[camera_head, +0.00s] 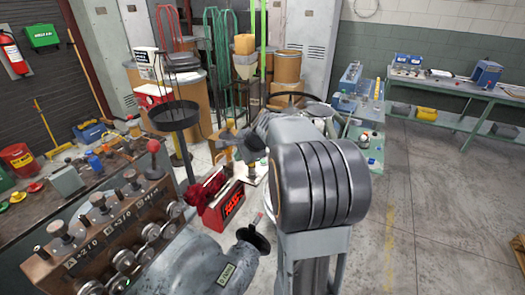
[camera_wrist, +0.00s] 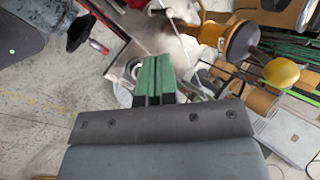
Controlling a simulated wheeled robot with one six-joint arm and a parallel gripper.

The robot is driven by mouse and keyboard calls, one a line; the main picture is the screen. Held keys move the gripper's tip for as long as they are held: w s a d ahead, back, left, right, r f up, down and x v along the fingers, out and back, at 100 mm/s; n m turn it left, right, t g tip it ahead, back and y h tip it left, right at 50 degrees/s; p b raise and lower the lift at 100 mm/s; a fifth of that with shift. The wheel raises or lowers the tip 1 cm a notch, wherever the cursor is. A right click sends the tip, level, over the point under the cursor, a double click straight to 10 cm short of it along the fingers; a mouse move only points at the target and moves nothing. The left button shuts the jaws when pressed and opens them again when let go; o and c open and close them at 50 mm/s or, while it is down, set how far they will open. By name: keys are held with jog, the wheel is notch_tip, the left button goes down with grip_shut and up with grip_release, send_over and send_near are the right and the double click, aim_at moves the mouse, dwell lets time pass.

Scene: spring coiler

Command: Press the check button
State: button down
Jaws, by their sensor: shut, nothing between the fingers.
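In the wrist view my gripper (camera_wrist: 155,78) points away from the camera, its two green fingertips closed together with nothing between them. Beyond the fingertips is a pale metal surface (camera_wrist: 172,55) with a round part, partly hidden by the fingers. In the head view my grey arm stands in the middle, and the fingertips cannot be made out there. A brown control block (camera_head: 115,235) with several dark knobs and round metal parts stands at the lower left. I cannot tell which part, if any, is the check button.
A red-knobbed lever (camera_head: 153,146) rises behind the block, near a dark round pan (camera_head: 173,116). A red box (camera_head: 222,205) stands left of my arm. A workbench (camera_head: 450,88) runs along the right wall.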

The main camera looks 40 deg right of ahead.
aim_at(263, 162)
jog(key=w+d+r+m+t+p, duration=0.2)
jog(key=w+d+m, duration=0.2)
jog(key=d+m, duration=0.3)
jog(key=d, duration=0.5)
jog(key=shift+w+h+p, duration=0.2)
jog(key=shift+h+p, duration=0.2)
jog(key=shift+f, duration=0.15)
notch_tip(263, 162, down, 9)
jog(key=b, duration=0.7)
jog(key=shift+a+r, duration=0.1)
jog(key=shift+r, duration=0.1)
jog(key=shift+f+b, duration=0.15)
jog(key=shift+b, duration=0.2)
dwell(0.7)
jog(key=shift+f, duration=0.25)
jog(key=shift+f+b, duration=0.4)
jog(key=shift+b, duration=0.15)
dwell(0.5)
jog(key=shift+r, duration=0.1)
dwell(0.3)
jog(key=shift+r+p, duration=0.7)
